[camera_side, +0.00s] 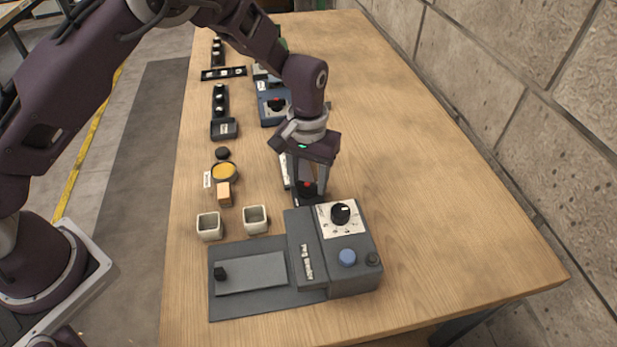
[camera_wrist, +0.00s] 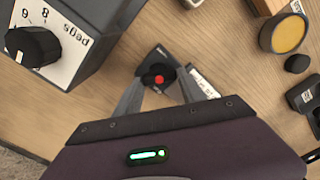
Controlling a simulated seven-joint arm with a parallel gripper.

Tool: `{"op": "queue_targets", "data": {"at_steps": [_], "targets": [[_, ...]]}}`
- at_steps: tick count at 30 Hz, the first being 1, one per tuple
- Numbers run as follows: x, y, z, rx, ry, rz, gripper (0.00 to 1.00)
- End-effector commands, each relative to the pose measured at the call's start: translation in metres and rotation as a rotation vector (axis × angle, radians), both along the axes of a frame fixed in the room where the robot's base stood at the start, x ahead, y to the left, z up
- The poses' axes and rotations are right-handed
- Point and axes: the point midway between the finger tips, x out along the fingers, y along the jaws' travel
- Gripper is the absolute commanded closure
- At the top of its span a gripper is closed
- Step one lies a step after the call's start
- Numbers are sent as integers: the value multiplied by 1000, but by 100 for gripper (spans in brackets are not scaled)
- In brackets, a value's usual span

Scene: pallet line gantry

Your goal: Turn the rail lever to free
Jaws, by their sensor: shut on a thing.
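My gripper (camera_side: 307,190) is low over the table, just behind the large grey machine. Its fingers are shut on a black knob with a red centre (camera_wrist: 158,76). The knob sits on a small dark base (camera_wrist: 152,58) with a white label strip beside it; the label is too small to read. In the side view the fingers partly hide the knob. I cannot tell from its label whether this is the rail lever, nor which way it is set.
The grey machine (camera_side: 306,261), with a dial (camera_side: 341,213) and blue button, stands close in front. A blue unit (camera_side: 271,108) stands behind. The table's right side is clear.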

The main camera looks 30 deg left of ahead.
Motion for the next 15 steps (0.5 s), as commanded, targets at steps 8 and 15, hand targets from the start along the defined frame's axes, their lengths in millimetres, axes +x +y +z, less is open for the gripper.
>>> {"op": "queue_targets", "data": {"at_steps": [8, 15], "targets": [[0, 1, 1, -1, -1, 253, 93], [0, 1, 1, -2, -1, 433, 93]]}}
